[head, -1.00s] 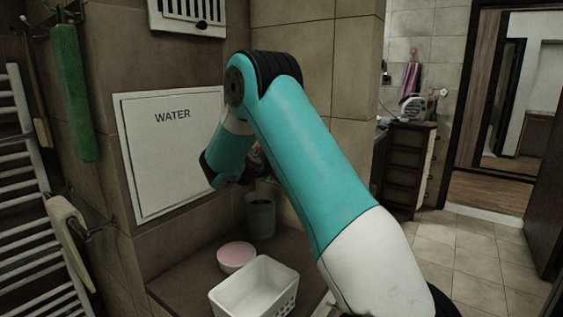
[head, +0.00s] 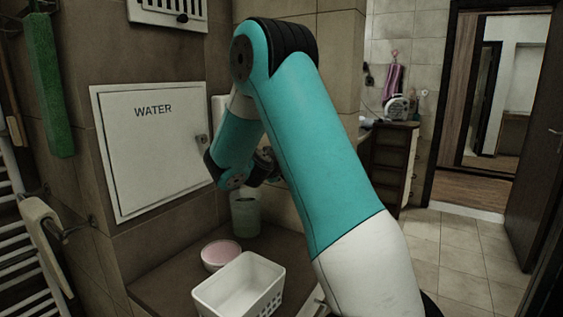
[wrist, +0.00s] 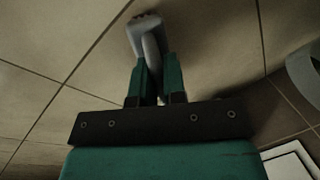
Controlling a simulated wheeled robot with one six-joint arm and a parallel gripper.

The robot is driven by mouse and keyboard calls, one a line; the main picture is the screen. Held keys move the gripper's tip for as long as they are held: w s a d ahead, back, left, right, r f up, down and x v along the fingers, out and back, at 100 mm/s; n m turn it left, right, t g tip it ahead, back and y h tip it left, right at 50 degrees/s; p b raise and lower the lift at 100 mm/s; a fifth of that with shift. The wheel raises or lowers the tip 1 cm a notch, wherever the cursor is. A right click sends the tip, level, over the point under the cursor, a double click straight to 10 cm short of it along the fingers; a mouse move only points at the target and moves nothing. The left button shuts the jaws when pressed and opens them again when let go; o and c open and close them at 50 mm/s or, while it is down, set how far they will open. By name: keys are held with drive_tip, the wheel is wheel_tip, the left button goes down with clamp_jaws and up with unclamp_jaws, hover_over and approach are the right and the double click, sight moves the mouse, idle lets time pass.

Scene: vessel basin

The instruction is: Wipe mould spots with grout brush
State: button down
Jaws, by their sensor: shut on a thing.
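My gripper (wrist: 158,72) is shut on a grey-handled brush (wrist: 150,38), seen in the wrist view. The handle runs between the two green fingers, and the brush's dark brownish end points away from me toward tan tiles. Whether that end touches the tiles, I cannot tell. In the head view the forearm hangs down beside the white WATER panel, and the brush and fingertips are hidden or too dark to make out. No mould spots can be made out in either view.
A white basket (head: 240,287), a pink-topped round tub (head: 220,254) and a grey-green bin (head: 245,214) stand on the brown ledge below my arm. The WATER panel (head: 155,150) is on the wall at left, beside a towel rail (head: 42,225). Open floor lies at right.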

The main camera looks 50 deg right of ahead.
drive_tip(key=s+r, duration=0.2)
drive_tip(key=s, duration=0.2)
drive_tip(key=shift+w+f, duration=0.15)
drive_tip(key=shift+w, duration=0.85)
drive_tip(key=shift+w+f, duration=0.1)
drive_tip(key=shift+w, duration=0.85)
drive_tip(key=w+p, duration=0.2)
drive_tip(key=w, duration=0.5)
drive_tip(key=shift+w+a, duration=0.35)
drive_tip(key=shift+w, duration=0.05)
drive_tip(key=w+f+b+v, duration=0.1)
drive_tip(key=b+v, duration=0.1)
drive_tip(key=v, duration=0.3)
drive_tip(key=shift+s+a, duration=0.3)
drive_tip(key=shift+a, duration=0.25)
drive_tip(key=shift+a, duration=0.1)
drive_tip(key=shift+v, duration=1.4)
